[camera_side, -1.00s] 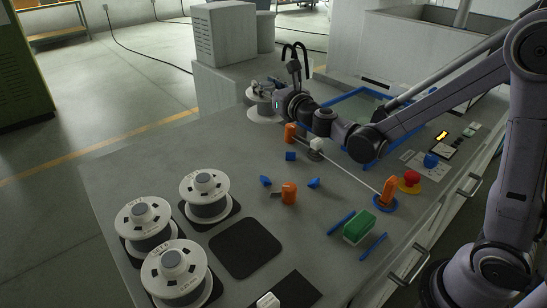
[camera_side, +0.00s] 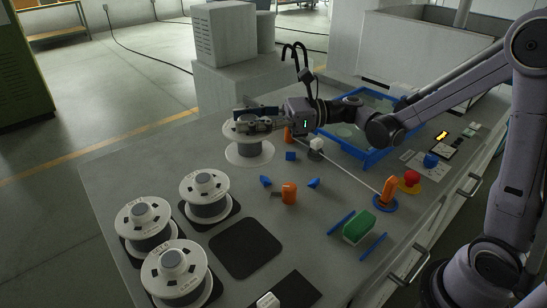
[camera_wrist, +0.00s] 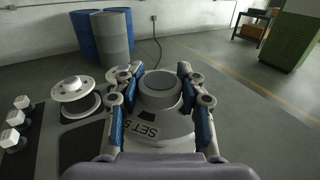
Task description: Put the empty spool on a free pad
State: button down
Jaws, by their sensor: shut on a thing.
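My gripper (camera_side: 258,120) is shut on a spool (camera_side: 249,153) with pale flanges and a grey core, at the back left of the bench. In the wrist view the spool (camera_wrist: 160,91) sits between the two fingers of my gripper (camera_wrist: 157,75), with lettering on its lower flange. Whether its underside is clear of the bench I cannot tell. A bare dark pad (camera_side: 246,248) lies to the front right of the other spools. Another dark pad (camera_side: 297,290) lies at the front edge, with a small white block (camera_side: 268,300) at its left corner.
Three grey-wound spools (camera_side: 205,190), (camera_side: 145,222), (camera_side: 176,272) stand on pads at left. A taut wire runs toward an orange post (camera_side: 388,190). Orange and blue pieces (camera_side: 289,192), a green block (camera_side: 359,226) and a blue frame (camera_side: 372,160) occupy the bench's middle and right.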

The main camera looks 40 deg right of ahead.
jog(key=s+n+g+y, duration=0.2)
jog(key=s+n+g, duration=0.3)
jog(key=s+g, duration=0.45)
jog(key=shift+t, duration=0.65)
jog(key=shift+s+a+f, duration=0.4)
jog(key=shift+a+f, duration=1.4)
jog(key=shift+a, duration=0.05)
jog(key=shift+s+a+f, duration=0.35)
jog(key=shift+a+f, duration=1.5)
jog(key=shift+a, duration=0.05)
jog(key=shift+s+a+f, duration=0.4)
jog(key=shift+a+f, duration=1.4)
jog(key=shift+a, duration=0.05)
jog(key=c, duration=0.8)
grip_release()
